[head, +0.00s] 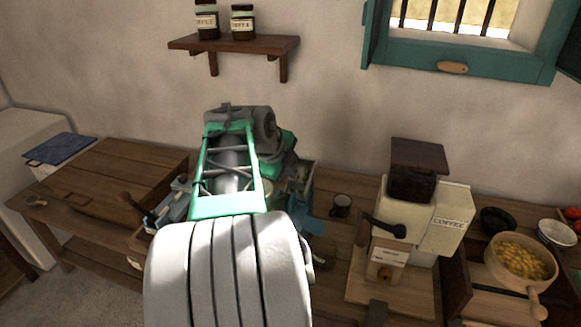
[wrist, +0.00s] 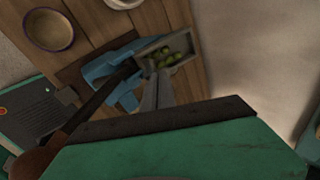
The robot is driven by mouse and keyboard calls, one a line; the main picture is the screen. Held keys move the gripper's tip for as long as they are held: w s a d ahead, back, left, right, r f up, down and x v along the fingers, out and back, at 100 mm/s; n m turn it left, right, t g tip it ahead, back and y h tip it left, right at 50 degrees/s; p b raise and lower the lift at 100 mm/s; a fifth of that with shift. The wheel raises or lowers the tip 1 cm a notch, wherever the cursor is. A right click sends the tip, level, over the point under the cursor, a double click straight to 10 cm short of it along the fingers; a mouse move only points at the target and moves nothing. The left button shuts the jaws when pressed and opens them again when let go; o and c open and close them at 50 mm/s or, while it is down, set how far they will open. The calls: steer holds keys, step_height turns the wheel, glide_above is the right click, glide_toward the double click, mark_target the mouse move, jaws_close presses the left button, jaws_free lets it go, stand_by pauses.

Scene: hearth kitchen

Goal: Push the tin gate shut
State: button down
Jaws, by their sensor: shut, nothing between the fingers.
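A blue device (wrist: 105,72) stands on the wooden worktop. Parts of it show in the head view beside my arm (wrist: 125,95), with most of it hidden. A grey tin hopper (wrist: 186,44) with several green, olive-like fruits sits at its top; its edge also shows in the head view (head: 308,178). A long dark lever with a wooden handle (wrist: 38,158) reaches left from the device. My gripper (wrist: 160,84) is shut and empty, its grey fingers over or close to the hopper's near end. I cannot tell if they touch. I cannot pick out the tin gate or its position clearly.
A coffee grinder (head: 435,215) stands right of my arm, with a small dark mug (head: 341,205) between. A pan of yellow food (head: 520,262) lies further right. A wooden bowl (wrist: 49,31) is near the device. The wall, with a shelf (head: 235,45), rises behind.

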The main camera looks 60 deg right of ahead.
mark_target(295, 186)
steer(key=shift+f, duration=0.1)
step_height(295, 186, down, 3)
steer(key=b, duration=0.4)
steer(key=shift+f, duration=0.2)
steer(key=shift+r, duration=0.15)
steer(key=shift+a, duration=0.1)
